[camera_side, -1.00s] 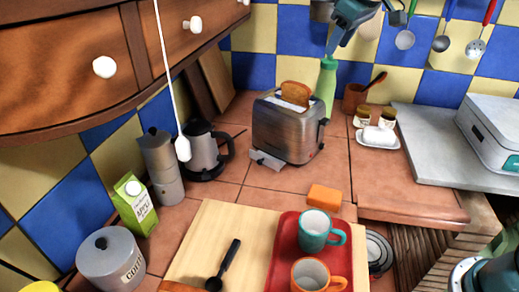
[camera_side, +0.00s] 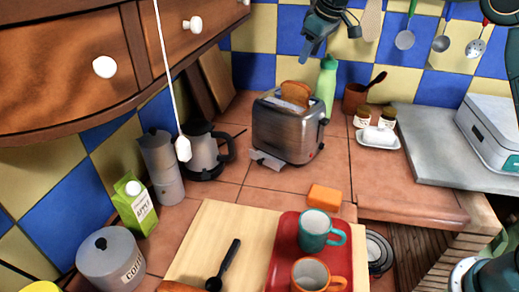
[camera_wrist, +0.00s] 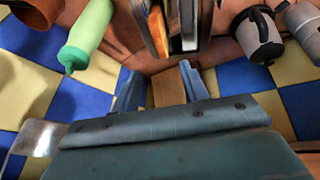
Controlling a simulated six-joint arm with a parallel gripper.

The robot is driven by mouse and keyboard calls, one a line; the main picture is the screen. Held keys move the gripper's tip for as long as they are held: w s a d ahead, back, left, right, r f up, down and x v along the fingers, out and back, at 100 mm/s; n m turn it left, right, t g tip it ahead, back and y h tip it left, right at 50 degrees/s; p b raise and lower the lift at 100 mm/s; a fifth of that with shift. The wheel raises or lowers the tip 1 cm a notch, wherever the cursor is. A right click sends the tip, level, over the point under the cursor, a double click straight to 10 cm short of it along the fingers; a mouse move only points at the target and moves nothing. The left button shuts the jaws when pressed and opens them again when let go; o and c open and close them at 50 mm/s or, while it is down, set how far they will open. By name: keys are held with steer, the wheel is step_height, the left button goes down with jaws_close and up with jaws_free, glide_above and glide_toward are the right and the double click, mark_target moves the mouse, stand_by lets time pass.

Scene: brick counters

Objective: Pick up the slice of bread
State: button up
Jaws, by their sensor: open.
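A browned slice of bread (camera_side: 296,93) sticks up out of the top slot of the metal toaster (camera_side: 285,132), on the tiled counter in the side view. In the wrist view, the bread (camera_wrist: 157,32) shows as an orange-brown edge in the toaster (camera_wrist: 202,14) near the top middle. My gripper (camera_side: 313,46) is in the air above the toaster and apart from the bread. In the wrist view, my gripper (camera_wrist: 160,85) is open, its two blue fingers spread with nothing between them. The bread's lower part is hidden inside the toaster.
A green bottle (camera_side: 326,85) stands close behind the toaster's right side, and a kettle (camera_side: 206,150) to its left. A clay pot (camera_side: 354,97) and small jars (camera_side: 374,118) stand to the right. Ladles (camera_side: 404,39) hang on the wall right of my gripper.

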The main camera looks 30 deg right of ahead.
mark_target(296, 83)
steer(key=x, duration=0.7)
steer(key=shift+f, duration=0.15)
steer(key=shift+w, duration=0.1)
steer(key=shift+x, duration=2.55)
jaws_close()
